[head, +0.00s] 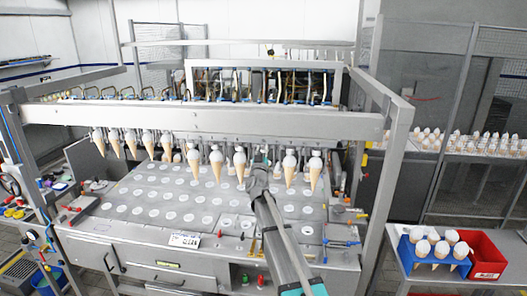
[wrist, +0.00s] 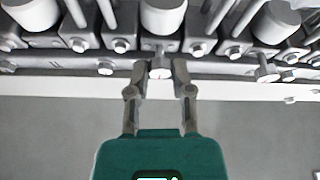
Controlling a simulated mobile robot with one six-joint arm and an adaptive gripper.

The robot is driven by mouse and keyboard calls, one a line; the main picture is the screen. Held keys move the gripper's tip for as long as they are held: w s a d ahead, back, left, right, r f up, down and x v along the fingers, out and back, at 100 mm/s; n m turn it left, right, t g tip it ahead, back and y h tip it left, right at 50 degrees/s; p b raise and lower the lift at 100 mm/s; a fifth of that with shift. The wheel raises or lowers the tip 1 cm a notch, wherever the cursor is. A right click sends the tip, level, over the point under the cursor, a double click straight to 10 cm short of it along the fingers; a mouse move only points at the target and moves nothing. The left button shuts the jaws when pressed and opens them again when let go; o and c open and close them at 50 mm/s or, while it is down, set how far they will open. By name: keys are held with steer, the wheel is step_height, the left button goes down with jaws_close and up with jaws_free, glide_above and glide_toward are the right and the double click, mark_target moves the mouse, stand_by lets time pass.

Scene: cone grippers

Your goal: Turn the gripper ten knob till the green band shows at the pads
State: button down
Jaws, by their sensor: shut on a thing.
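My gripper (wrist: 159,68) is shut on a small knob (wrist: 160,74) in the wrist view. No green band can be made out at the pads. In the head view my gripper (head: 262,168) reaches up to the row of cone grippers, in a gap between hanging cones (head: 239,160) and (head: 290,165). The fingers and the knob are too small to make out there.
More white-topped cones (head: 115,140) hang along the row at left. Below lies a steel table (head: 150,215) with white round spots. A blue bin (head: 425,262) with cones and a red bin (head: 487,250) stand at lower right. Bolts (wrist: 197,49) flank the knob closely.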

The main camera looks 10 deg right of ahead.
steer(key=c, duration=0.5)
jaws_free()
stand_by(0.3)
